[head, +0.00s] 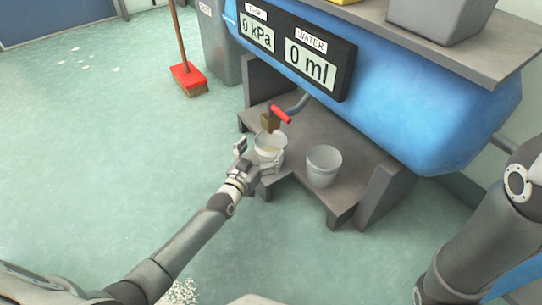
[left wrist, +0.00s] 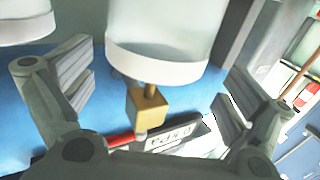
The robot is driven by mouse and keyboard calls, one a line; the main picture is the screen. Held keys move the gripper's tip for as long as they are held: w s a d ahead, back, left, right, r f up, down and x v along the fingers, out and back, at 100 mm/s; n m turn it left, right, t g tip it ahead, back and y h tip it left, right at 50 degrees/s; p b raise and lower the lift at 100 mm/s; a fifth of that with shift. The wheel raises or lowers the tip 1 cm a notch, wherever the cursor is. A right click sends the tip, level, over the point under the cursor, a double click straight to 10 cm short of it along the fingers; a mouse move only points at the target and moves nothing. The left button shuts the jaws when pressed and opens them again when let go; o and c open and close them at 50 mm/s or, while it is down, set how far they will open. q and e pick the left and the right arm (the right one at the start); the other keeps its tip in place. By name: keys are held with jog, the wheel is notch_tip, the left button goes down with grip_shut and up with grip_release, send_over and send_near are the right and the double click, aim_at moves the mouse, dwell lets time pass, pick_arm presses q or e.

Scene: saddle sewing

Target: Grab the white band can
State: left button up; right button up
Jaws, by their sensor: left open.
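A pale can (head: 270,147) stands on the grey stand under the tap, with something light inside. A second grey can (head: 323,166) stands to its right. My left gripper (head: 255,158) is open at the front left of the first can, with a finger on either side. In the left wrist view a can (left wrist: 158,35), with a whitish band along its rim, shows between the open fingers. Another can (left wrist: 24,22) is at the upper left there. The bands are too small to compare in the head view. My right gripper is out of view.
A brass tap (head: 269,122) with a red handle (head: 281,114) hangs close behind the first can. The grey stand (head: 340,203) and blue tank (head: 425,120) bound the space. A red broom (head: 188,80) stands back left; the left floor is open.

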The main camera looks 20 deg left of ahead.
aim_at(277, 132)
pick_arm(q)
jog(key=w+b, duration=0.2)
jog(key=w+d+b, duration=0.1)
jog(key=shift+w+f, duration=0.25)
jog(key=shift+w, duration=0.15)
jog(key=shift+w+d+r+b, duration=0.1)
jog(key=shift+w+r+b, duration=0.1)
jog(key=shift+w+b, duration=0.35)
jog(key=c, duration=1.2)
